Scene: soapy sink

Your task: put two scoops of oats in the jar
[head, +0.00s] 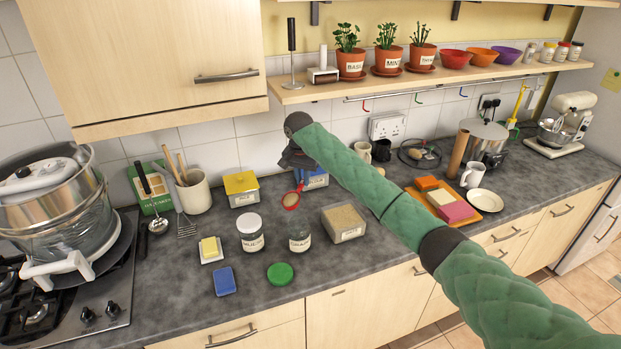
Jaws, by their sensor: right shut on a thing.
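My right gripper (295,158) is shut on a red scoop (291,199) and holds it over the back of the counter. Whether the scoop holds anything is too small to tell. An open box (343,223) of tan, grainy stuff, which looks like oats, stands to the right of the scoop. A clear labelled jar (300,238) stands open in front of the scoop, and a green lid (280,273) lies in front of it. Another labelled jar (250,233) with a pale lid stands to its left. My left gripper is out of view.
A butter dish (210,250) and blue sponge (224,281) lie at front left. A shelf (420,80) overhangs the back.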

